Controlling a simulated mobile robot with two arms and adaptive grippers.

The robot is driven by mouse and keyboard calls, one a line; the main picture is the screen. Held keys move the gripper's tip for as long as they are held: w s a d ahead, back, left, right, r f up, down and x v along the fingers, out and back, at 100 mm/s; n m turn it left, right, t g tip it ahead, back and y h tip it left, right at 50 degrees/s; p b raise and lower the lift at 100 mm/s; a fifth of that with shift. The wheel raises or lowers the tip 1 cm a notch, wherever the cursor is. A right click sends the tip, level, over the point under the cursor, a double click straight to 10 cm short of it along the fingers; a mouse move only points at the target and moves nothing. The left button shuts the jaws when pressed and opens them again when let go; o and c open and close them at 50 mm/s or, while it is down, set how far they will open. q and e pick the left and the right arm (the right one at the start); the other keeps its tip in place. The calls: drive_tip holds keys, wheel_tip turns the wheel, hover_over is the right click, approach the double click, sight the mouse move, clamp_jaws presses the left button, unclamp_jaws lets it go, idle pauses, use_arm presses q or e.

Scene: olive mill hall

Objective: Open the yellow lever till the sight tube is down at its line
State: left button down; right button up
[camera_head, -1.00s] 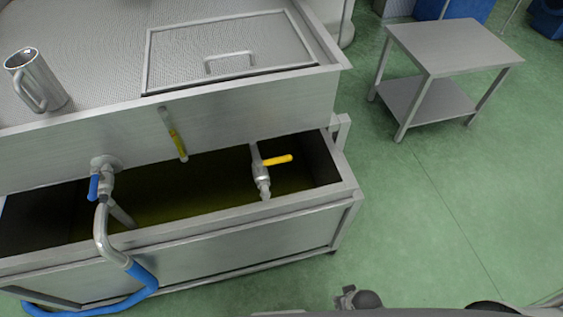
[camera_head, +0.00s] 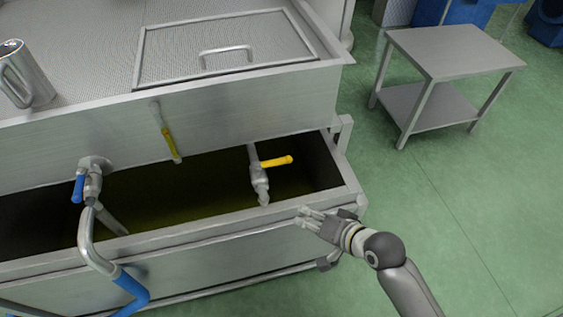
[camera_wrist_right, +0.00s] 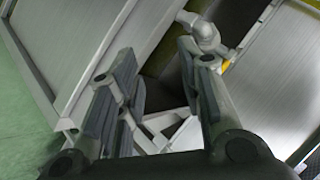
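The yellow lever (camera_head: 277,161) sits on a metal valve (camera_head: 259,183) at the tank front and points right, across the downward spout. The valve also shows in the right wrist view (camera_wrist_right: 205,36), with a bit of yellow beside it. The sight tube (camera_head: 165,132) is on the tank front, left of the valve, with yellow-green liquid in its lower part. I cannot make out its line. My right gripper (camera_head: 305,218) is open and empty, below and right of the valve, near the lower trough's front rim. It is apart from the lever. My left gripper is not in view.
The lower trough (camera_head: 215,227) holds dark greenish liquid. A blue-handled valve (camera_head: 77,188) with a bent pipe and blue hose is at the left. A metal mug (camera_head: 30,82) stands on the tank top beside a handled lid (camera_head: 185,68). A steel table (camera_head: 450,48) stands at right.

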drive_tip(key=w+a+r+m+t+y, duration=0.1)
drive_tip(key=w+r+m+t+y, duration=0.1)
drive_tip(key=w+m, duration=0.25)
drive_tip(key=m+t, duration=0.2)
drive_tip(key=m, duration=0.2)
approach(282, 159)
drive_tip(key=x, duration=1)
drive_tip(key=shift+f, duration=0.45)
clamp_jaws()
